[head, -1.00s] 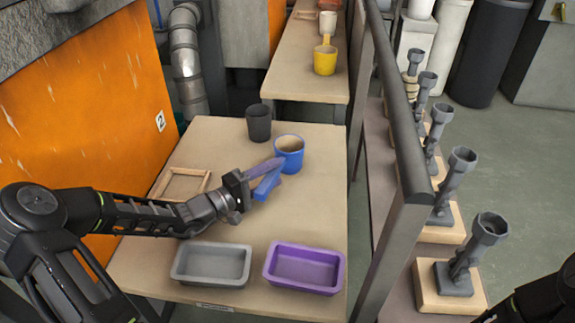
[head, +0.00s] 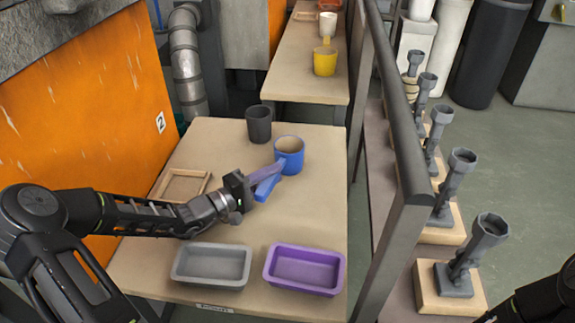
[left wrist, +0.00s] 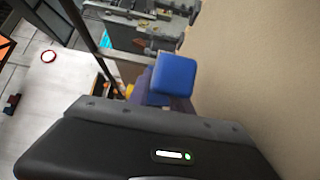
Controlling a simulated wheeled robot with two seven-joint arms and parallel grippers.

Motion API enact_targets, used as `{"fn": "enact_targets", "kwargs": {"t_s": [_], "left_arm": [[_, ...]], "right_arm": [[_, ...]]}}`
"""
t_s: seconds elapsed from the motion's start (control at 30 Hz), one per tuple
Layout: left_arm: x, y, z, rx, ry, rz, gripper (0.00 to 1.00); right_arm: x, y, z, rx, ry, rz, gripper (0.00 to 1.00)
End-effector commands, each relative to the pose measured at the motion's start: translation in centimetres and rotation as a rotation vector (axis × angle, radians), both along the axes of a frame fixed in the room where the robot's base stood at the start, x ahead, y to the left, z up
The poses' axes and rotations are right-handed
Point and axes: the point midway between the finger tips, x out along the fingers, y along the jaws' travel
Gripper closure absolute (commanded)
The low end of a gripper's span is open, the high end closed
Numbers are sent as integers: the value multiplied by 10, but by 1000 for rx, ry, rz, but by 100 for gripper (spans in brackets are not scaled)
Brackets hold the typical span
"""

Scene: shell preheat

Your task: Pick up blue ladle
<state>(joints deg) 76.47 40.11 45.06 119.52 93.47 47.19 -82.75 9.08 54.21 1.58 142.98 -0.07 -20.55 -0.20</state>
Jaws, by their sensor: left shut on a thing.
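The blue ladle (head: 290,147) has a cup-shaped bowl with a tan inside and a blue handle angled toward the lower left. It is on the tan table (head: 315,205), near the middle. My left gripper (head: 272,176) reaches in from the left and is shut on the handle, its purplish finger against it. In the left wrist view, the blue handle end (left wrist: 173,78) sticks up beyond the gripper body, and the bowl is hidden. Any gap between ladle and table is too small to tell. My right gripper is out of view; only part of that arm shows at the lower right.
A dark grey cup (head: 259,124) stands just behind the ladle. A grey tray (head: 212,283) and a purple tray (head: 304,288) are at the front. A wooden frame (head: 181,202) lies left. A dark rail (head: 405,150) runs along the right.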

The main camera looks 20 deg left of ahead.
Motion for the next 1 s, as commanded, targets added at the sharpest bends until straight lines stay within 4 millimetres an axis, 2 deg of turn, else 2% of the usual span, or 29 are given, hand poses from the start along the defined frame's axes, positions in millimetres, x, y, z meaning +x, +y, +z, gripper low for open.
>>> {"fn": "enact_targets", "kwargs": {"t_s": [0.03, 0.27, 1.0], "left_arm": [[0, 0, 0, 1, 1, 0, 83], [0, 0, 0, 1, 1, 0, 100], [0, 0, -1, 1, 2, 0, 100]], "right_arm": [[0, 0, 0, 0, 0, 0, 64], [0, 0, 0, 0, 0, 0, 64], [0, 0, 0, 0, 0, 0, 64]]}}
